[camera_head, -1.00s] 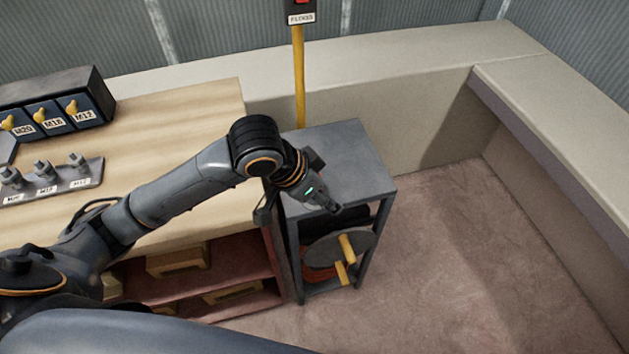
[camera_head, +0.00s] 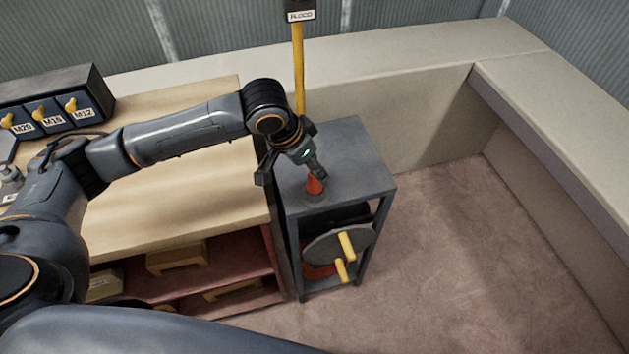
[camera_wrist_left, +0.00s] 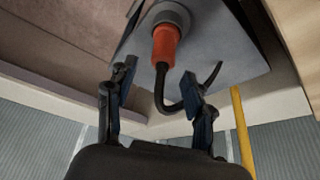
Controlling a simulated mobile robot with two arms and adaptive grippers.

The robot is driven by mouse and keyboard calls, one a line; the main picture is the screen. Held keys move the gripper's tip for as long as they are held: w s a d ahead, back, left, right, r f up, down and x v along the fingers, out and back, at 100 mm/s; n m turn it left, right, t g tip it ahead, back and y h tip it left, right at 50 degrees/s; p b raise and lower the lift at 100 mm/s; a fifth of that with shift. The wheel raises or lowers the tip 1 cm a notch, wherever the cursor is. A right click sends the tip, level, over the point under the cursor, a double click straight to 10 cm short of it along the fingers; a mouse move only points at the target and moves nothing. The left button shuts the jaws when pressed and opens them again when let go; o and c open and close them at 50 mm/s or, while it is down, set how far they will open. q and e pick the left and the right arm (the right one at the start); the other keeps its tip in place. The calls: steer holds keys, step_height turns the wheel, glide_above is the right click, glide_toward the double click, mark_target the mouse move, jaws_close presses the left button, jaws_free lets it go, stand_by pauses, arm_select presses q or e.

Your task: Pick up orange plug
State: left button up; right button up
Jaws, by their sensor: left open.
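The orange plug (camera_head: 314,185) stands on the grey top of a small shelf stand (camera_head: 352,165), seated in a round grey base. In the left wrist view the plug (camera_wrist_left: 164,45) shows with a black cable curving from its end. My left gripper (camera_head: 290,180) is above the stand top, close to the plug, and partly covers it in the head view. In the left wrist view the left gripper (camera_wrist_left: 160,92) is open, its two fingers apart, with the plug beyond the fingertips and nothing held. My right gripper is not in view.
A yellow post (camera_head: 299,70) rises behind the stand. A wooden workbench (camera_head: 190,195) adjoins it on the left. A round dark reel with yellow handles (camera_head: 346,245) sits at the stand's front. Open floor (camera_head: 470,250) lies to the right.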

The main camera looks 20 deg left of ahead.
mark_target(314, 183)
arm_select(q)
steer(key=shift+s+a+p+x, duration=0.1)
steer(key=shift+a+p+x, duration=0.05)
steer(key=shift+x, duration=1.2)
steer(key=shift+s+a+p+x, duration=0.15)
steer(key=shift+x, duration=1.2)
steer(key=shift+f, duration=0.1)
jaws_close()
